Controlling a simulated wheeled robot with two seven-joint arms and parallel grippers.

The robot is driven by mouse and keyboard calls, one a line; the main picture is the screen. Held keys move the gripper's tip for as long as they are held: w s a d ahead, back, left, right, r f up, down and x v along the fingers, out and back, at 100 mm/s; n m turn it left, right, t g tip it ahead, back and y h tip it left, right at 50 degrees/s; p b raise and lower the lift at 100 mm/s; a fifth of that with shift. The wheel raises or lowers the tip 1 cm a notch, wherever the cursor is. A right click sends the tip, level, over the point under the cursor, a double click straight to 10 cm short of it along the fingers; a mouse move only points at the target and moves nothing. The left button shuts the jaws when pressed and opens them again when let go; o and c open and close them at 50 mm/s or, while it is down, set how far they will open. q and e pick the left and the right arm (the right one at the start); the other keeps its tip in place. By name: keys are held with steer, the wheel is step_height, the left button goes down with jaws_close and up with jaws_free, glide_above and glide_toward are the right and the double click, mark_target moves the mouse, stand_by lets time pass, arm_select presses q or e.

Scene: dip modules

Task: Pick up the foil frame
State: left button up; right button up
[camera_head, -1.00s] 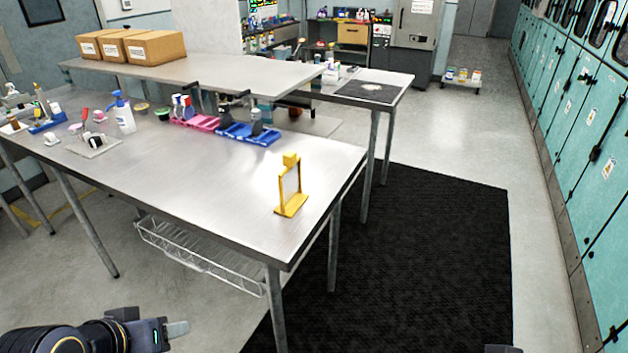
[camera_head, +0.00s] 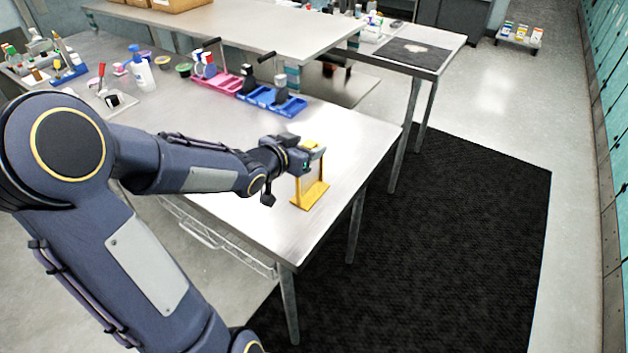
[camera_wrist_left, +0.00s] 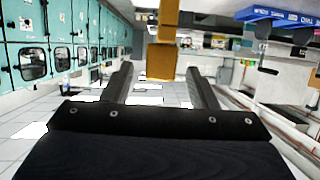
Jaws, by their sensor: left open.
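The foil frame (camera_head: 311,195) is a yellow upright frame on a flat yellow base. It stands near the front right corner of the steel table. My left gripper (camera_head: 312,155) is at its upper part and hides some of it in the head view. In the left wrist view the yellow top of the frame (camera_wrist_left: 162,58) shows in line with the gap between the two spread fingers of my left gripper (camera_wrist_left: 161,78). The fingers are open, and I cannot tell whether they touch it. My right gripper is out of view.
The steel table (camera_head: 230,125) has clear room around the frame. A pink tray (camera_head: 216,82) and a blue tray (camera_head: 272,100) lie farther back. A spray bottle (camera_head: 142,72) stands at the back left. A black mat (camera_head: 450,220) covers the floor at right.

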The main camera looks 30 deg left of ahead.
mark_target(314, 143)
arm_select(q)
steer(key=x, duration=0.3)
steer(key=shift+w+d+f, duration=0.1)
steer(key=shift+w+f, duration=0.15)
steer(key=shift+w, duration=0.1)
jaws_close()
